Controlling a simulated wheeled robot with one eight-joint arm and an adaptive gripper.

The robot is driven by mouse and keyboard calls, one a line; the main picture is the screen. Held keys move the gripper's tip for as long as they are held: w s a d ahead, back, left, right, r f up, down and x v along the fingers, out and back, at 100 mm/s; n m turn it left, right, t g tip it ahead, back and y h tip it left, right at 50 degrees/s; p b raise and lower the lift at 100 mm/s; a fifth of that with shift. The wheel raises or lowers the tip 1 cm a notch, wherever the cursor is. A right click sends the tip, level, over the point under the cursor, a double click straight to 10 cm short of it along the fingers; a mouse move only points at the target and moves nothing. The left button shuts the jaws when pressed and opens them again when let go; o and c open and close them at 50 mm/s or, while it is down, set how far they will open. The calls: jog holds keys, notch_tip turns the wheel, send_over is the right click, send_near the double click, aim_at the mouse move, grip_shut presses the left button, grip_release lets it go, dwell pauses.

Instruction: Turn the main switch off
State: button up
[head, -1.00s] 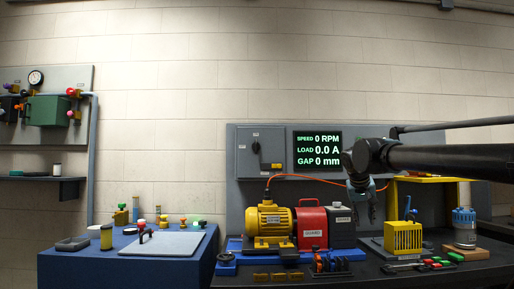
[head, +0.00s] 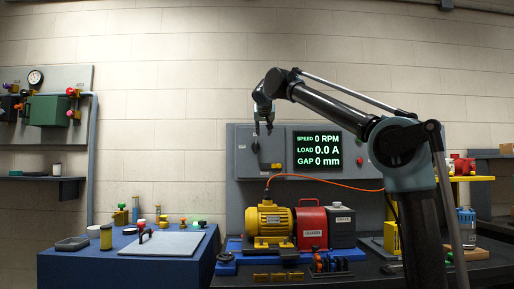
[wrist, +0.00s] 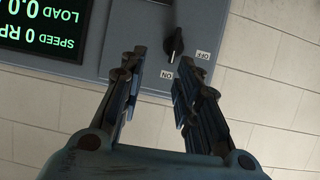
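The main switch is a dark rotary knob (wrist: 175,42) on the face of a grey cabinet (head: 245,133). In the wrist view its narrow end points down, towards the ON label (wrist: 167,75); the OFF label (wrist: 203,55) is to its right. In the head view the knob (head: 255,147) sits left of the display. My gripper (head: 263,131) is raised in front of the cabinet, fingers pointing down, just above and right of the knob in the picture. In the wrist view my gripper (wrist: 161,58) is open and empty, with the knob beyond the fingertips, apart from them.
The display (head: 317,149) reads 0 RPM, 0.0 A and 0 mm. Below stand the yellow motor (head: 268,220), a red guard (head: 311,226) and an orange cable (head: 330,183). A red button (head: 359,161) is right of the display. Free wall lies above the cabinet.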

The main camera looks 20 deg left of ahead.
jog(key=a+r, duration=0.1)
jog(key=a, duration=0.2)
send_near(256, 144)
jog(key=shift+y, duration=0.3)
jog(key=x, duration=0.9)
jog(key=shift+d, duration=0.3)
jog(key=shift+c, duration=0.5)
grip_shut()
